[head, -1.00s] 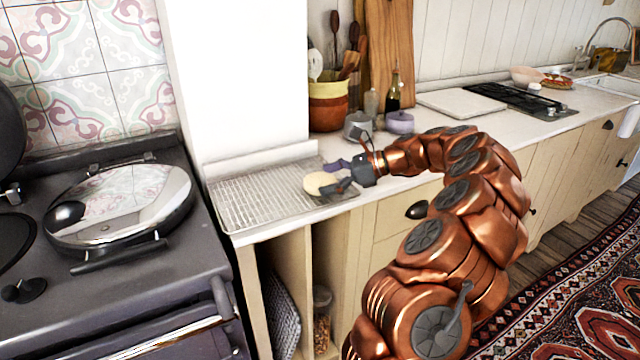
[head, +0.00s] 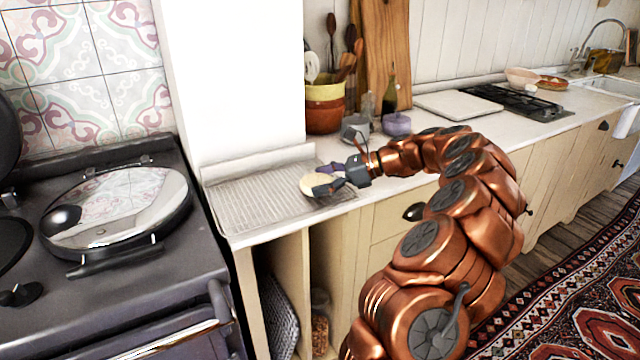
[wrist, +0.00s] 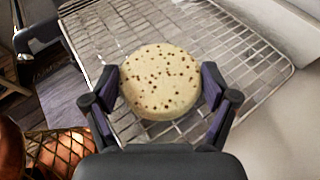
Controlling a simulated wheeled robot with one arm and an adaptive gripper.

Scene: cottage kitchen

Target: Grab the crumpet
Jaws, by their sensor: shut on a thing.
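The crumpet (wrist: 160,82) is a round, pale disc with brown specks on top. In the head view the crumpet (head: 312,184) is at the right end of the wire rack (head: 250,203) on the counter. My gripper (head: 330,180) reaches it from the right. In the wrist view my gripper (wrist: 160,92) has a dark finger on each side of the crumpet and is shut on it. I cannot tell whether the crumpet still touches the rack (wrist: 105,45).
A range cooker with a shiny round lid (head: 120,210) stands at the left. Behind my gripper are a utensil pot (head: 324,105), a dark bottle (head: 390,95) and a small purple pot (head: 397,124). A white board (head: 458,105) and a black hob (head: 515,102) lie further right.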

